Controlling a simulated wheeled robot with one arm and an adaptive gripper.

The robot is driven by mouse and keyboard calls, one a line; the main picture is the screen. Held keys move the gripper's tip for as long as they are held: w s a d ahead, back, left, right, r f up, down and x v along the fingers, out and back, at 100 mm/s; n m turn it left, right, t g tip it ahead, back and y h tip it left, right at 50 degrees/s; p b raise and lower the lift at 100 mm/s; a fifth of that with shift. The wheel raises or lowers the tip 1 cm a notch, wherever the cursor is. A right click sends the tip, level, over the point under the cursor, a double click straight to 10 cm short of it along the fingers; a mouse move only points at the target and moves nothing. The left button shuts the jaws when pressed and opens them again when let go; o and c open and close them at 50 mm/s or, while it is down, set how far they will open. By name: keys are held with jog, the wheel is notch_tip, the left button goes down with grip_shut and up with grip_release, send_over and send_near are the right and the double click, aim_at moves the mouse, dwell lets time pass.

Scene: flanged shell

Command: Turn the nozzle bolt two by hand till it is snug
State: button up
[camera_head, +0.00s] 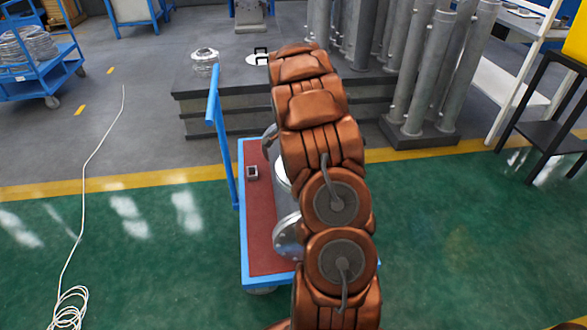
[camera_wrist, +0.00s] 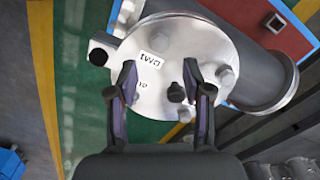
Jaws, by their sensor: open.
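In the wrist view a round silver flange (camera_wrist: 195,50) of the shell fills the middle, with a white label reading "two" (camera_wrist: 153,59) and a second, partly legible label (camera_wrist: 149,88) below it. My gripper (camera_wrist: 160,78) is open over the flange, one finger on each side of the labels. A dark bolt head (camera_wrist: 176,93) sits between the fingers, close to the right one. A grey bolt (camera_wrist: 225,76) stands to the right, outside the fingers. I cannot tell whether a finger touches anything. In the head view my arm hides most of the shell (camera_head: 283,178) and the gripper.
The shell lies on a blue-framed cart with a red top (camera_head: 266,258); a blue handle (camera_head: 220,140) rises at its left. A small dark box (camera_head: 252,173) lies on the cart. Behind stand a grey platform (camera_head: 225,115) and upright pipes (camera_head: 430,75).

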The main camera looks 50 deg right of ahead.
notch_tip(320, 180, up, 7)
jog(key=shift+f, duration=0.2)
dwell(0.7)
jog(key=s+a+r+n+p, duration=0.25)
jog(key=a+r, duration=0.25)
jog(key=a, duration=0.3)
jog(key=s+a+r+n+g+p, duration=0.1)
jog(key=s+a+r+n+p, duration=0.1)
jog(key=s+a+r+n, duration=0.45)
jog(key=s+a+r+p, duration=0.15)
jog(key=a+r, duration=0.25)
jog(key=a, duration=0.6)
jog(key=s+a+r+n+p, duration=0.2)
jog(key=s+a+n, duration=0.3)
jog(key=s, duration=0.5)
jog(key=s+a+r+n+p, duration=0.1)
jog(key=s+a+n+p, duration=0.2)
jog(key=s+a+n, duration=0.2)
jog(key=s+a, duration=0.3)
jog(key=s, duration=0.1)
jog(key=shift+s+a+r+n+g+p, duration=0.3)
jog(key=shift+s+a+r+g+p, duration=0.05)
jog(key=shift+s+r+g+p, duration=0.05)
